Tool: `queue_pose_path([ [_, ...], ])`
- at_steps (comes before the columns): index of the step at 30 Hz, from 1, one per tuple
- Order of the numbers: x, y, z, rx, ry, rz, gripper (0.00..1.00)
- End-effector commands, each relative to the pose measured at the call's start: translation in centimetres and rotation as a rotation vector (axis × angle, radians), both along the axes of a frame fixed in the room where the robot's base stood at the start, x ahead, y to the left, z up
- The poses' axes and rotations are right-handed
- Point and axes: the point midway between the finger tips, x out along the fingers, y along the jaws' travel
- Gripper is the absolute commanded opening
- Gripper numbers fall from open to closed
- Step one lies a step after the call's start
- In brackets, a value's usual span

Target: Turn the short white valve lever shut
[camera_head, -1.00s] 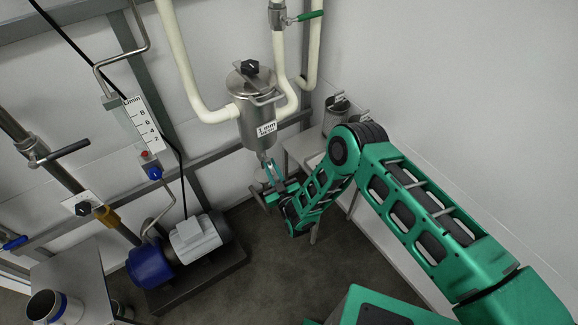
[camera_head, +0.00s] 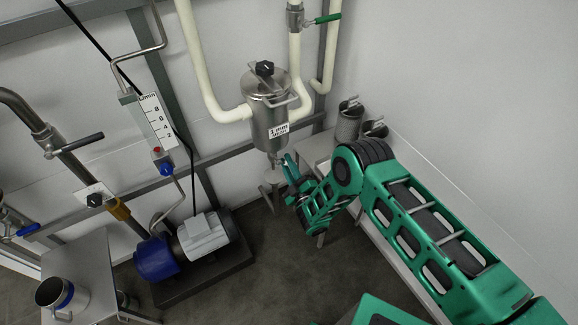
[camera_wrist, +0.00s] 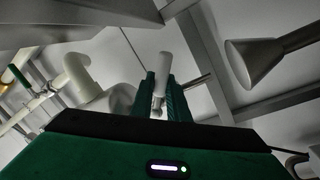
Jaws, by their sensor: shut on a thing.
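The short white valve lever (camera_wrist: 163,55) shows in the wrist view as a pale stub. It stands up between the two green fingers of my gripper (camera_wrist: 161,92), which is shut on it. In the head view my gripper (camera_head: 287,170) is low, just right of the outlet below the steel strainer pot (camera_head: 268,110). The lever is too small and covered there to make out its angle.
A green-handled valve (camera_head: 318,19) sits on the white pipe above. A blue and grey pump (camera_head: 200,235) stands on the floor at left. A low side table with steel pots (camera_head: 349,120) is close behind my arm. A grey cone (camera_wrist: 253,60) shows in the wrist view.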

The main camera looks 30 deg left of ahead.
Motion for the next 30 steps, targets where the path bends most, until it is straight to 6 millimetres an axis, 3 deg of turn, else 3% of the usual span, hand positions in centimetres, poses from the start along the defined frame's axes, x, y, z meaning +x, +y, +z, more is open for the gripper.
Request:
queue_pose_path([
  [16, -0.07, 0.46, 0.57, -0.005, -0.024, 0.003, 0.00],
  [17, -0.08, 0.46, 0.58, -0.004, -0.025, 0.004, 0.19],
  [19, -0.09, 0.44, 0.55, -0.005, -0.024, 0.003, 0.33],
  [30, -0.28, -0.19, 0.16, -0.009, -0.022, 0.002, 0.33],
])
